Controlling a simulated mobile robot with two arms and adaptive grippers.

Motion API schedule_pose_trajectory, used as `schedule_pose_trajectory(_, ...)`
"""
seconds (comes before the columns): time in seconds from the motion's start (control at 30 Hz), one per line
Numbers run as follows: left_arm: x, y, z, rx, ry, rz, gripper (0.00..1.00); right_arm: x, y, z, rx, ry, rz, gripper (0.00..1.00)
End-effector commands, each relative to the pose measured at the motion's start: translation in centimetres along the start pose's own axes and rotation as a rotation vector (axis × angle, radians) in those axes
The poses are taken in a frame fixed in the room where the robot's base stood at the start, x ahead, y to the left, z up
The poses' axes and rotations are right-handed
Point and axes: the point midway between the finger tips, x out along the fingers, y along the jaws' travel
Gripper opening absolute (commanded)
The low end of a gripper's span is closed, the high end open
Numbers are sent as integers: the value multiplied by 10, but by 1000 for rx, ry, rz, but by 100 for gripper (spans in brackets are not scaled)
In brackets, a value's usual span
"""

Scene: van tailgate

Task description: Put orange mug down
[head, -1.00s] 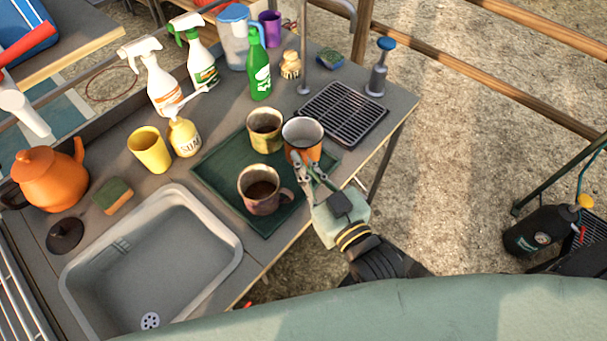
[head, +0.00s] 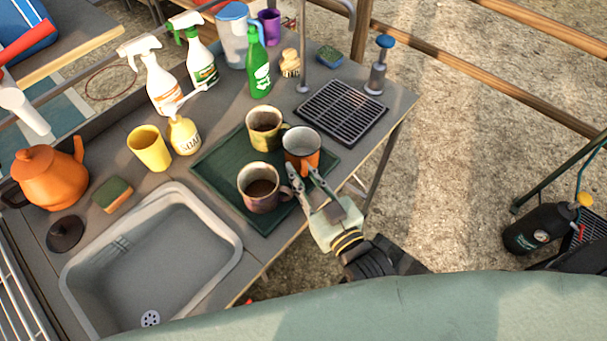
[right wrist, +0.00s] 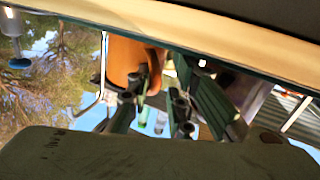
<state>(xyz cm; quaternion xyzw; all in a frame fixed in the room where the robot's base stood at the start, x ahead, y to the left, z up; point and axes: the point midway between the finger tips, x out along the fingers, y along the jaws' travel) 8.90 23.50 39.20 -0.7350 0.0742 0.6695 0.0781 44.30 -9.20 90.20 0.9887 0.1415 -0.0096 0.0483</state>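The orange mug (head: 313,160) has a pale rim and stands, upright as far as I can see, on the right part of the dark green tray (head: 217,182). My right gripper (head: 302,170) is at its near side, with its two fingers spread apart. One fingertip is close to the mug; I cannot tell whether it touches. In the right wrist view the orange mug (right wrist: 124,62) is beside the fingers (right wrist: 155,95). My left gripper is not in view.
On the tray, a purplish mug (head: 258,203) stands close left of my gripper, and a yellowish mug (head: 262,143) stands behind. A drain grate (head: 342,110) lies to the right, the sink (head: 165,265) to the left. The counter's edge is close by.

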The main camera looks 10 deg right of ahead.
Motion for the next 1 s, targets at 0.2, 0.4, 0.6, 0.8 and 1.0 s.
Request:
schedule_pose_trajectory(0.2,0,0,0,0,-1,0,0,0,0,0,0,-1,0,25)
schedule_pose_trajectory(0.4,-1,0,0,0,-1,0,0,-2,0,-3,0,-1,0,25)
schedule_pose_trajectory(0.6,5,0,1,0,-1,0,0,-32,0,0,0,-4,-1,25)
schedule_pose_trajectory(0.8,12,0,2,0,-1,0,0,-72,0,0,1,-4,-1,25)
schedule_pose_trajectory(1.0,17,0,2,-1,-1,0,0,-103,0,0,1,-4,0,25)
